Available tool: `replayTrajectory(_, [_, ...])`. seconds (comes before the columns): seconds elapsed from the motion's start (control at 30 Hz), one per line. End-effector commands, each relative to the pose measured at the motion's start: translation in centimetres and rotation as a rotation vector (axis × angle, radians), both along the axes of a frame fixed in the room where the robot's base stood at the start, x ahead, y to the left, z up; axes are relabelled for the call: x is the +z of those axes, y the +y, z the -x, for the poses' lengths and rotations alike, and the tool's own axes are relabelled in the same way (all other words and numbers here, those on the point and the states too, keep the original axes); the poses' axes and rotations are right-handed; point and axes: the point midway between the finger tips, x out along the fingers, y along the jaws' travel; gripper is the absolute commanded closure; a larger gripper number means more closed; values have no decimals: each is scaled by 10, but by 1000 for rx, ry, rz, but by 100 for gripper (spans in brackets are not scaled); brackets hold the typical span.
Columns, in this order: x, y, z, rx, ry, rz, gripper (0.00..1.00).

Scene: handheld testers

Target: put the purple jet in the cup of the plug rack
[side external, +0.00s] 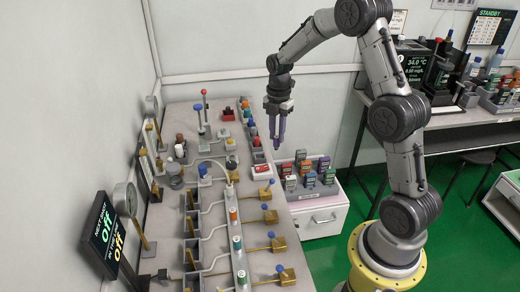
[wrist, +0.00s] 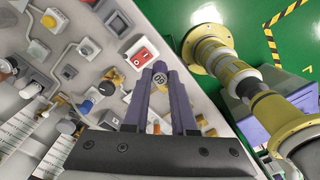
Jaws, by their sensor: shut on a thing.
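My gripper (side external: 277,143) hangs above the bench's right edge, fingers pointing down. It also shows in the wrist view (wrist: 160,85), its purple-grey fingers nearly together around a small piece with a round marked face, which I take to be the purple jet (wrist: 158,79). Most of the jet is hidden by the fingers, and it cannot be made out in the side view. A long narrow rack with coloured plugs (side external: 251,125), seemingly the plug rack, runs along the bench edge left of my gripper. I cannot make out its cup.
A grey bench (side external: 212,112) carries pipes, valves and gauges. A pale rail with coloured caps (side external: 237,213) runs towards the front. A red-and-white switch box (side external: 232,171) sits near the rack. Coloured handheld testers (side external: 309,178) stand on a white drawer unit (side external: 320,217) at the right.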

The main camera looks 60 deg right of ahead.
Motion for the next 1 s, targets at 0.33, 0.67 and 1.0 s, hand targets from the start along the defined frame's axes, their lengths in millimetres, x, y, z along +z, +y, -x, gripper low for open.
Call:
replayTrajectory(0.33, [-42,-25,-59,1,3,-1,100])
replayTrajectory(0.67, [-73,-36,-85,1,-1,1,100])
replayTrajectory(1.0, [-106,-38,-89,1,2,-1,100])
